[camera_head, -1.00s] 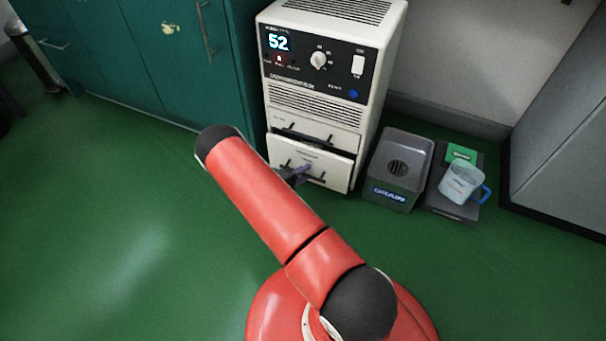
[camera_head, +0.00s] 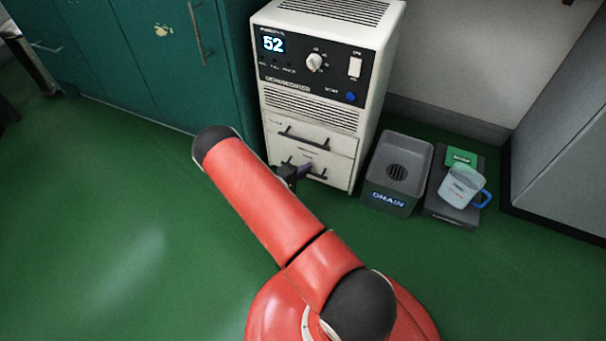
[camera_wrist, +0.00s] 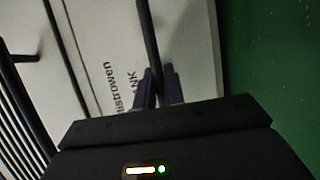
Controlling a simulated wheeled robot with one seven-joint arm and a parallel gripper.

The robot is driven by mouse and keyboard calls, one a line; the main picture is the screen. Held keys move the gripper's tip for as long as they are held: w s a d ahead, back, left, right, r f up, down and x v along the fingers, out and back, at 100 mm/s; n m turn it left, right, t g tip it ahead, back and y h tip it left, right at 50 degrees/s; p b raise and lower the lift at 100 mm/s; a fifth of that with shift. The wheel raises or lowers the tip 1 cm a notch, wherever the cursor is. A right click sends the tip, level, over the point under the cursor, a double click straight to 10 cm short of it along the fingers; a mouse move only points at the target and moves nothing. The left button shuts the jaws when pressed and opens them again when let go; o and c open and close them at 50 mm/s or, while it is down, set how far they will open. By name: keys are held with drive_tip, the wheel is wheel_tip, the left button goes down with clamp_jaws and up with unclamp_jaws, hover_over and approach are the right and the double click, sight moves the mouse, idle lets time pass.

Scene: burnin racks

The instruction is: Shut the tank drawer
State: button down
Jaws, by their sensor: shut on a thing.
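The tank drawer (camera_head: 338,170) is the lower white drawer of the dehumidifier-like unit (camera_head: 372,100). Its front looks flush, or nearly flush, with the unit. In the wrist view, its pale front (camera_wrist: 190,40) carries a label ending in "NK". My gripper (camera_head: 302,169) is at the drawer's black bar handle (camera_head: 320,177). In the wrist view, my gripper (camera_wrist: 160,84) has its dark fingers closed around the handle bar (camera_wrist: 149,35). My forearm hides part of the floor in front of the unit.
The upper drawer (camera_head: 335,140) looks shut, with its own black handle. A grey DRAIN box (camera_head: 390,200) stands right of the unit, beside a dark platform (camera_head: 447,209) with a clear, blue-handled jug (camera_head: 460,186). Teal cabinets (camera_head: 165,60) stand left. Green floor is open at left.

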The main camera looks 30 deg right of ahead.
drive_tip(key=c, duration=1.5)
unclamp_jaws()
drive_tip(key=shift+w+d+r, duration=0.1)
drive_tip(key=shift+w+d, duration=0.1)
drive_tip(key=v, duration=0.8)
drive_tip(key=shift+f+p, duration=0.2)
drive_tip(key=shift+p, duration=0.2)
drive_tip(key=shift+a, duration=0.1)
